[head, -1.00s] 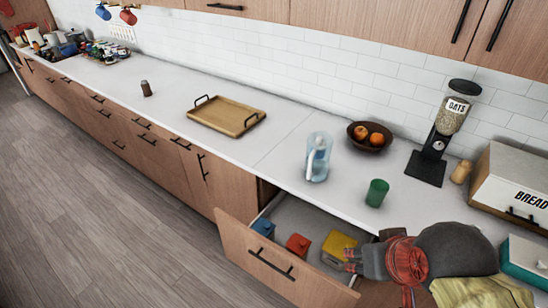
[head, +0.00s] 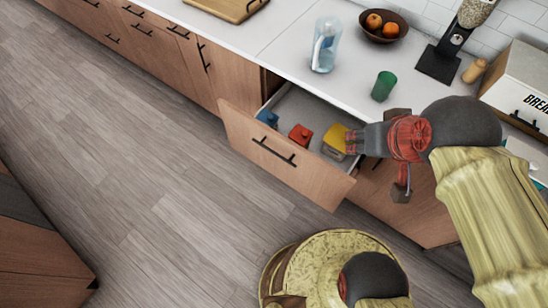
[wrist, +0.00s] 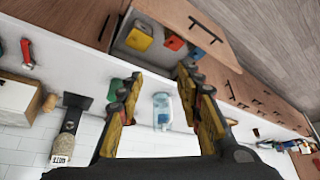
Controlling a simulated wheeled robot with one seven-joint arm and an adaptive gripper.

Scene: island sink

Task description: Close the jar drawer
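The jar drawer (head: 270,145) stands pulled out from under the counter, its wooden front and black handle (head: 273,152) facing the floor. Inside are a blue jar (head: 268,118), a red jar (head: 300,134) and a yellow jar (head: 335,137). My gripper (head: 354,141) appears at the drawer's right end, close to the yellow jar in the picture; I cannot tell if they touch. In the wrist view the drawer front (wrist: 205,28) shows upside down at the top, and my gripper's fingers (wrist: 160,78) are spread apart with nothing between them.
On the counter above the drawer stand a clear bottle (head: 325,45), a green cup (head: 383,86), a fruit bowl (head: 383,25), an oats dispenser (head: 440,62) and a bread box (head: 525,90). The floor (head: 180,200) in front of the drawer is clear.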

